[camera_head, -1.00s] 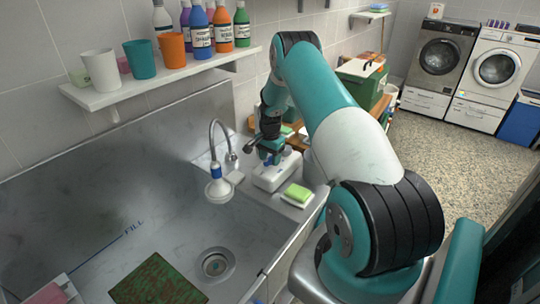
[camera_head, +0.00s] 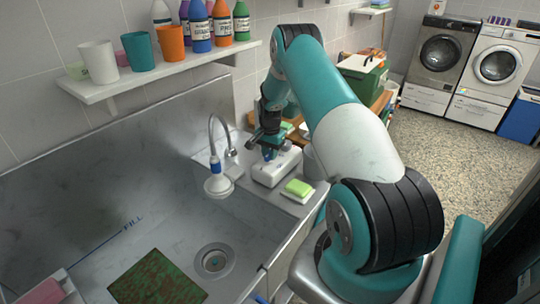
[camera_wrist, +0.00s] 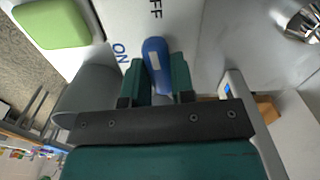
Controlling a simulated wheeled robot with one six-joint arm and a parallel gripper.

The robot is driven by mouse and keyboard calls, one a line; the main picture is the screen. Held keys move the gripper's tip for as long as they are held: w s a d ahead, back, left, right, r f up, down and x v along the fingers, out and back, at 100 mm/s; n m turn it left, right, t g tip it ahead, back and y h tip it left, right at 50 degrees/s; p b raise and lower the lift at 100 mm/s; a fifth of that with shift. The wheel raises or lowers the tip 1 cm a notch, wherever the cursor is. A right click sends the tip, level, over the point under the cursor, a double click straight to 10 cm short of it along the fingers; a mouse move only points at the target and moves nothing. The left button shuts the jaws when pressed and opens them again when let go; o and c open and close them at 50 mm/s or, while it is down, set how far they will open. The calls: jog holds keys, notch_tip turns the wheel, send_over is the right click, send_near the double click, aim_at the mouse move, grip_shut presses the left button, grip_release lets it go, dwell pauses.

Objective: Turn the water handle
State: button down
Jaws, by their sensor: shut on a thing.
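The blue water handle (camera_wrist: 155,58) sits on a white box (camera_head: 277,172) beside the steel sink. The box carries "OFF" and "ON" lettering in the wrist view (camera_wrist: 200,30). My gripper (camera_wrist: 157,78) is shut on the blue handle, its two teal fingers on either side of it. The handle's free end points up in the wrist view, a little to the right of the "ON" label. In the head view, my gripper (camera_head: 268,147) hides most of the handle. The curved faucet (camera_head: 213,135) with a white spray head stands to the left of the box.
A green sponge (camera_head: 299,188) lies just in front of the box. The sink basin (camera_head: 150,225) holds a green-brown mat (camera_head: 158,279) and a drain (camera_head: 214,261). A shelf (camera_head: 150,75) with cups and bottles hangs above the sink.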

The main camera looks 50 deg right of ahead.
jog(key=n+b, duration=0.4)
jog(key=n, duration=0.1)
jog(key=shift+f, duration=0.2)
jog(key=n+b, duration=0.3)
jog(key=n, duration=0.2)
jog(key=shift+r, duration=0.15)
jog(key=shift+n, duration=0.4)
jog(key=c, duration=1)
grip_release()
jog(key=shift+o, duration=0.2)
notch_tip(320, 180, up, 18)
jog(key=b, duration=0.3)
jog(key=shift+f+b, duration=0.2)
jog(key=shift+b, duration=0.15)
